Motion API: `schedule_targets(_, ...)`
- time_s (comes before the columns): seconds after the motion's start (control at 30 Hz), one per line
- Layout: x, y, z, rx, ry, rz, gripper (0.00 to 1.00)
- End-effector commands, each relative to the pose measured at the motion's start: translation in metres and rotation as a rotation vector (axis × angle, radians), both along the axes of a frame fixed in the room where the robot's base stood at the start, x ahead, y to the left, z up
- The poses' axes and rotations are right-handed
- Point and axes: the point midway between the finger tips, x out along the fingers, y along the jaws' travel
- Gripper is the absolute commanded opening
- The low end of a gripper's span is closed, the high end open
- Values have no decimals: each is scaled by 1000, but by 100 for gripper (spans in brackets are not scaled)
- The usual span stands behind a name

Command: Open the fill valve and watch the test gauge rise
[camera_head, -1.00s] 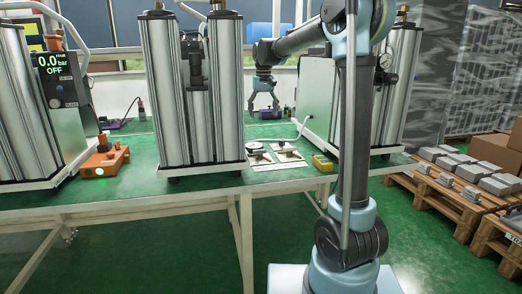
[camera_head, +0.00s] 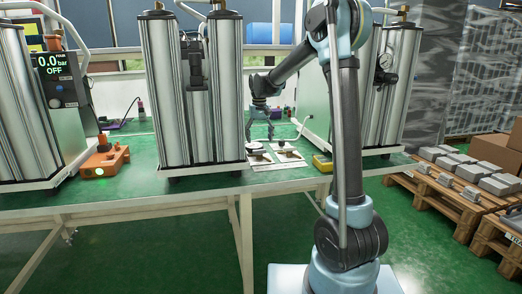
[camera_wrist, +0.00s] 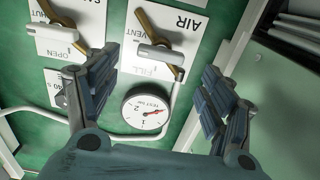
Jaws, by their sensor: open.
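My gripper (camera_head: 259,136) is open and empty above the valve plates, pointing down; its two fingers (camera_wrist: 160,75) are spread wide in the wrist view. Between and beyond them is a white plate with upside-down lettering AIR, VENT and FILL. On it sits the fill valve (camera_wrist: 160,53), a grey body with a brass lever (camera_wrist: 150,24) slanting across the plate. The round white test gauge (camera_wrist: 146,108) lies between the fingers, with a red needle pointing right; its exact reading is hard to tell. The plate (camera_head: 287,153) also shows on the green table in the head view.
A second plate (camera_wrist: 55,42) reading OPEN, with another brass lever, lies left of the first. A white hose runs beside the gauge. Tall metal columns (camera_head: 195,95) flank the plates. A yellow device (camera_head: 322,163) is near the table edge. A display (camera_head: 55,66) reads 0.0 bar, OFF.

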Motion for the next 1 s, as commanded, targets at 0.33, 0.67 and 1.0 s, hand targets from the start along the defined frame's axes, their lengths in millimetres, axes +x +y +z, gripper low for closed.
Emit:
schedule_targets(0.33,0,0,-47,0,0,0,75)
schedule_targets(0.67,0,0,-54,0,0,0,75)
schedule_targets(1.0,0,0,-54,0,0,0,31)
